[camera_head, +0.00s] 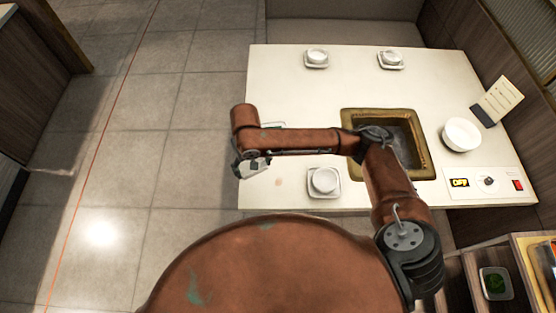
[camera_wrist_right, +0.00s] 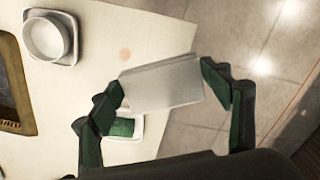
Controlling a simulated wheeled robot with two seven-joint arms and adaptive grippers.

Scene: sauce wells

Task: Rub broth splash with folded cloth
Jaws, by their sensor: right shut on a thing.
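The broth splash is a faint orange spot (camera_head: 278,182) on the pale table near its left edge; it also shows in the right wrist view (camera_wrist_right: 126,54). My right gripper (camera_wrist_right: 162,86) is shut on the folded cloth (camera_wrist_right: 160,80), a flat whitish piece spanning between its two fingers. In the wrist view the splash lies just past the cloth's upper left edge, uncovered. In the head view my right gripper (camera_head: 252,168) is at the table's left edge, left of the splash. Whether the cloth touches the table, I cannot tell. My left gripper is not in view.
A white bowl on a square saucer (camera_head: 324,182) stands right of the splash. A small dish with something green (camera_wrist_right: 120,127) is partly hidden by the cloth and gripper. A brown-framed well (camera_head: 430,160) is sunk in the table. The floor lies open beyond the left edge.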

